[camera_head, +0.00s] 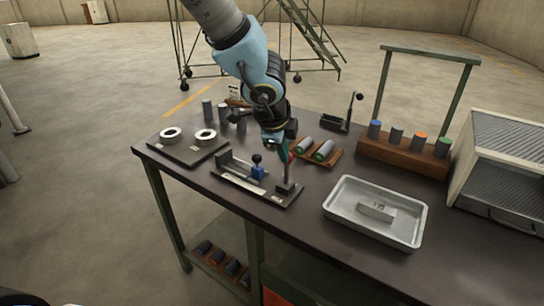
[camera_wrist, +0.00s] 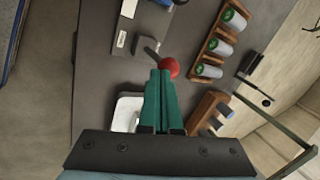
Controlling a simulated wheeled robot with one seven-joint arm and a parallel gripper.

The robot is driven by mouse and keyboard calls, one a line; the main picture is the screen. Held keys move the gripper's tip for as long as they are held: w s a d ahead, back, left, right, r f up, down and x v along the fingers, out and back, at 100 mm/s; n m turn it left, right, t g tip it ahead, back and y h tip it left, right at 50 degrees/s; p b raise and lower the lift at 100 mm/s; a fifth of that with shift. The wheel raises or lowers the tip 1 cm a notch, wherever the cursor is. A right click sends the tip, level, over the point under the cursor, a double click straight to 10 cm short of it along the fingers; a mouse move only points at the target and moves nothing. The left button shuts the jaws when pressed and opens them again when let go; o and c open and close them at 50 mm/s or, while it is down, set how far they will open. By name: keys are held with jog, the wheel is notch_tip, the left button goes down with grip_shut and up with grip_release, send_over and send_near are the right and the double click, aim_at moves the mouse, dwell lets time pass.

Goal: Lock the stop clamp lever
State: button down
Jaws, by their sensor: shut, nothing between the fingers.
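The stop fixture has a dark base plate (camera_head: 229,183) on the table, with a blue block (camera_head: 258,173) under a black ball knob at its middle. At its right end a grey upright post (camera_head: 286,177) stands by my gripper. In the wrist view a dark grey lever (camera_wrist: 147,47) ends in a red ball knob (camera_wrist: 169,67). My gripper (camera_wrist: 160,74) has green fingers, shut and empty, with tips right beside the red knob. I cannot tell whether they touch it. In the head view my gripper (camera_head: 283,150) is above the post and largely hides the knob.
A metal tray (camera_head: 340,222) holding a block lies to the right. A plate with two rings (camera_head: 187,151) lies left. A black-knobbed lever device (camera_head: 349,112) stands at the back.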

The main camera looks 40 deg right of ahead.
jog(key=d, duration=0.2)
jog(key=w+d, duration=0.1)
jog(key=d, duration=0.1)
jog(key=shift+r, duration=0.15)
jog(key=d, duration=0.2)
jog(key=shift+w+d+f, duration=0.3)
jog(key=shift+d+f, duration=0.1)
jog(key=shift+f, duration=0.05)
jog(key=shift+s, duration=0.1)
